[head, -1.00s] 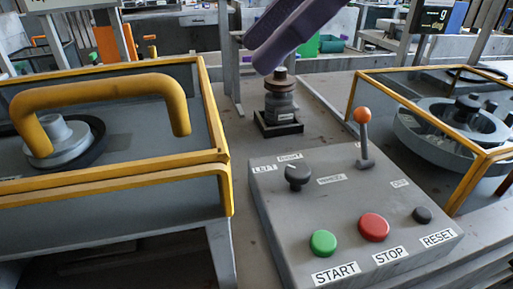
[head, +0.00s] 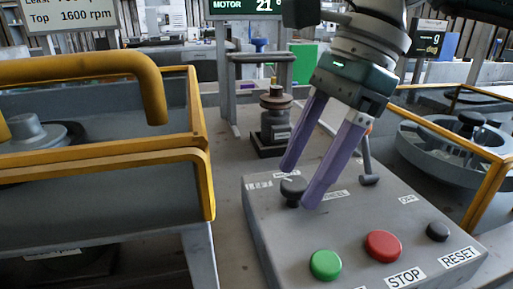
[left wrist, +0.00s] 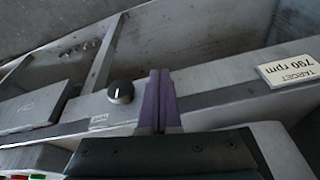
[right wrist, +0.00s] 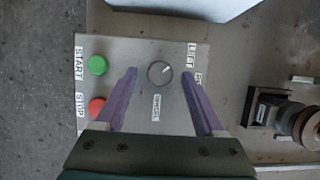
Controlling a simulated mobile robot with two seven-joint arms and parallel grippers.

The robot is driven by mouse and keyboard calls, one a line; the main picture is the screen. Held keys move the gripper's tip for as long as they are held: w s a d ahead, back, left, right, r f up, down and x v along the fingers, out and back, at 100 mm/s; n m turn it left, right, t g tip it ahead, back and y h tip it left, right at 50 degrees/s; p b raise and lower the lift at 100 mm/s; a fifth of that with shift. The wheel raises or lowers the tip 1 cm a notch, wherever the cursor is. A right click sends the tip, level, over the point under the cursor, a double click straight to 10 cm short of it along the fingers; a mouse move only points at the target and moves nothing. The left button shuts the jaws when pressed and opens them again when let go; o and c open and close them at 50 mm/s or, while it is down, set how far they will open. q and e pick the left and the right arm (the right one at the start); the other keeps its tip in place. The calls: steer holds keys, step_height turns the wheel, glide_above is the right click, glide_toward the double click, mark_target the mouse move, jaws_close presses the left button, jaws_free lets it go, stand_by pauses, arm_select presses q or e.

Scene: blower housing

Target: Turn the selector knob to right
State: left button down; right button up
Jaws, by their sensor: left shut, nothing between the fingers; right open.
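The selector knob (head: 293,190) is a dark round knob on the sloping grey control box (head: 262,225) in the head view. The right wrist view shows the knob (right wrist: 160,73) from above, with a pale mark toward its upper right. My right gripper (head: 298,184) is open, with its purple fingers on either side of the knob. In the right wrist view the knob lies between the fingertips (right wrist: 158,75); contact cannot be told. My left gripper (left wrist: 160,76) is shut and empty, seen only in the left wrist view.
The box also bears a green button (head: 325,265), a red button (head: 383,245), a black button (head: 438,232) and a lever (head: 368,172) partly hidden by my right gripper. Yellow-framed guards (head: 205,150) flank it. Another dial (left wrist: 120,92) is near my left gripper.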

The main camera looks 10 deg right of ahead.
steer(key=shift+f, duration=0.1)
jaws_close()
stand_by(0.6)
